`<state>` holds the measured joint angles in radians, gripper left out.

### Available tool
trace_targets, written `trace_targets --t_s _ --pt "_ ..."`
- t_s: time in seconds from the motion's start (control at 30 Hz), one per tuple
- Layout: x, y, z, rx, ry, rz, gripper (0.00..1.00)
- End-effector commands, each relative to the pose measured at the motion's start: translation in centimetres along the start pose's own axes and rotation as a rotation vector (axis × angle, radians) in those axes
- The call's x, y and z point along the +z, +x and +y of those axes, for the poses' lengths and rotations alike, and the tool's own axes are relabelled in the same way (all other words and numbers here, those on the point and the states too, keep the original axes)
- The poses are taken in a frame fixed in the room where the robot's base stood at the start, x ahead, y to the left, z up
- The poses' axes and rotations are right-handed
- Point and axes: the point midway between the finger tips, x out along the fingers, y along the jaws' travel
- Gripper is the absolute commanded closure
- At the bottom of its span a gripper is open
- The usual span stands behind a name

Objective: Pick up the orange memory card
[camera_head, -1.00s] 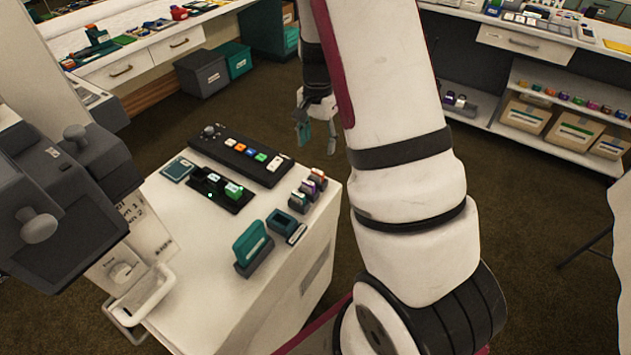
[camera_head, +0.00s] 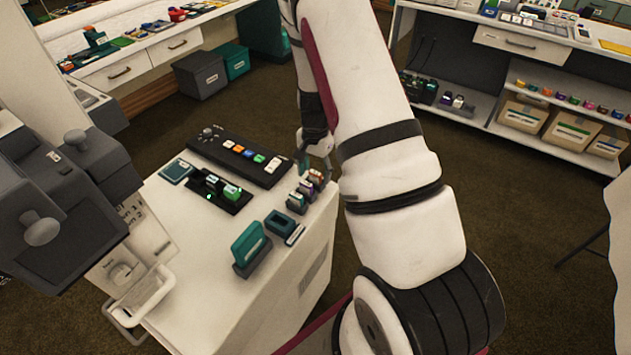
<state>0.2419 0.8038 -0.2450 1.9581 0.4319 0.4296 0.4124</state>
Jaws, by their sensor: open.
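A short row of small memory cards in grey holders stands at the right edge of the white counter (camera_head: 215,290). The far card shows an orange top and looks like the orange memory card (camera_head: 316,175). A purple-marked card (camera_head: 306,187) and a nearer greenish card (camera_head: 296,202) stand in front of it. My gripper (camera_head: 315,165) is open and points down at the far end of this row, with its fingers close above or beside the orange card. I cannot tell whether they touch it. The far side of the card is hidden.
A black button panel (camera_head: 225,150) and a black dock with cards (camera_head: 205,196) lie left of the row. Dark floor is free to the right.

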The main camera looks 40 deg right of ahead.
Motion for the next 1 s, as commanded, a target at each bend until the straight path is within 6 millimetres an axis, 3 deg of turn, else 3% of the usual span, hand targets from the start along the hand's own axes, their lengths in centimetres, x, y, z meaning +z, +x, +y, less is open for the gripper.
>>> trace_targets --t_s 0.13,0.37,0.77,1.0 --pt "0.0 0.0 0.0 0.000 0.000 0.000 0.45" --pt "0.0 0.0 0.0 0.000 0.000 0.000 0.93" --pt "0.0 -0.3 0.0 -0.001 -0.001 0.000 0.93" --pt "-0.1 -2.4 -0.1 -0.002 -0.002 0.002 0.93"
